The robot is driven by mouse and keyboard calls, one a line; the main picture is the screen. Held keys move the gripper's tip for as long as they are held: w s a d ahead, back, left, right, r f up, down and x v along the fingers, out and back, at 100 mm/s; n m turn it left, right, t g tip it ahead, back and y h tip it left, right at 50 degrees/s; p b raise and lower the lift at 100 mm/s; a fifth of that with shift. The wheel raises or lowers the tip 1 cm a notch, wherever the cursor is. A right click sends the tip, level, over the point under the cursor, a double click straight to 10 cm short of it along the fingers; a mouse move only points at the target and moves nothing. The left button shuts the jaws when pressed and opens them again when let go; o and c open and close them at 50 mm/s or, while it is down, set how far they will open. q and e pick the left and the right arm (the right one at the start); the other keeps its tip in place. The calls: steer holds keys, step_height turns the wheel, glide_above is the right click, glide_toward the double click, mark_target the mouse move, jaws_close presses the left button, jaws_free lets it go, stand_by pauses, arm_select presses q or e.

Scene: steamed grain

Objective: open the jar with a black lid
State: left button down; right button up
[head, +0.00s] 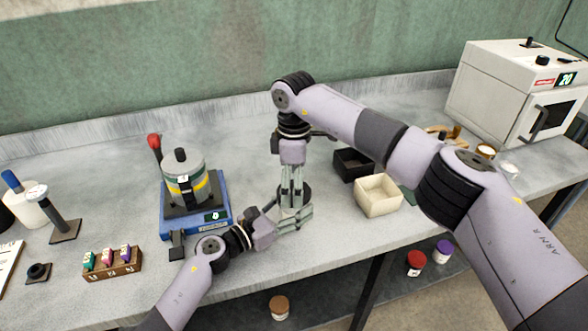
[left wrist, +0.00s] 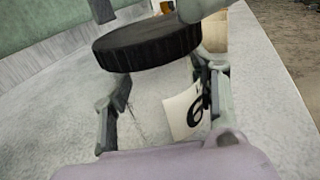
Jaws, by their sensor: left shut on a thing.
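The jar (left wrist: 150,108) stands between the fingers of my left gripper (left wrist: 165,112), which is shut on its body. The jar's body looks pale grey in the left wrist view, with a white label bearing a black mark. Its wide black lid (left wrist: 148,46) sits at the top; I cannot tell whether it is loose. In the head view the dark lid (head: 306,190) shows beside my right gripper's fingers, and my left gripper (head: 298,216) is low at the jar. My right gripper (head: 291,203) points down over the lid; whether its fingers grip it is unclear.
A blue-based device (head: 222,196) stands left of the jar, with a small rack (head: 113,266) of coloured items in front. A black box (head: 353,165) and a cream box (head: 378,196) lie to the right. A white oven (head: 500,85) stands at the back right.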

steer(key=shift+f, duration=0.6)
